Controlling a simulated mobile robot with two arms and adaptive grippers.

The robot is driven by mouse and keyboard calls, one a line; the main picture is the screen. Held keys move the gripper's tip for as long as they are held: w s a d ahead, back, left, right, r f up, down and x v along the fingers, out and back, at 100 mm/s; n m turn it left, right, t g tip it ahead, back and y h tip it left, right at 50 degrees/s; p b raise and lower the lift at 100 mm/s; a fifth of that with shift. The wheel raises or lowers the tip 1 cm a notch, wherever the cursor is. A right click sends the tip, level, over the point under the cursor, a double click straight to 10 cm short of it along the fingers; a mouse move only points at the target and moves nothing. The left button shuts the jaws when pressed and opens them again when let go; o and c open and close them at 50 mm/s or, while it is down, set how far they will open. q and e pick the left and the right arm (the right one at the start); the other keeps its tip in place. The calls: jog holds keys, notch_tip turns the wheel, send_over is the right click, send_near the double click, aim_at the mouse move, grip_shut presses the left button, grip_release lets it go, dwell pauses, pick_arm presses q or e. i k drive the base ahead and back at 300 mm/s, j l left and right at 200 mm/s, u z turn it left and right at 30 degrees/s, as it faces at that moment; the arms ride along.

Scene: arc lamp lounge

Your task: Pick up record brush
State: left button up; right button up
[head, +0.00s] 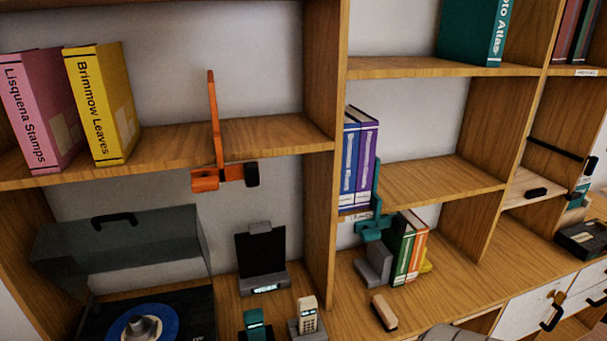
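A small block with a pale wooden top and a dark side, which looks like the record brush (384,312), lies on the lower wooden counter (350,330). It is near the front edge, in front of a grey bookend (374,268). Nothing covers it. Neither of my grippers can be made out in the head view. A grey rounded shape (455,334) is cut off at the bottom edge, and I cannot tell what it is.
Left of the brush stand a cordless phone (307,316) and a teal handset (254,325). A turntable (190,310) has its lid up. An orange bracket (216,150) sticks out from the shelf above. The counter right of the brush is clear.

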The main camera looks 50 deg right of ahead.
aim_at(383, 312)
jog(key=z, duration=2.2)
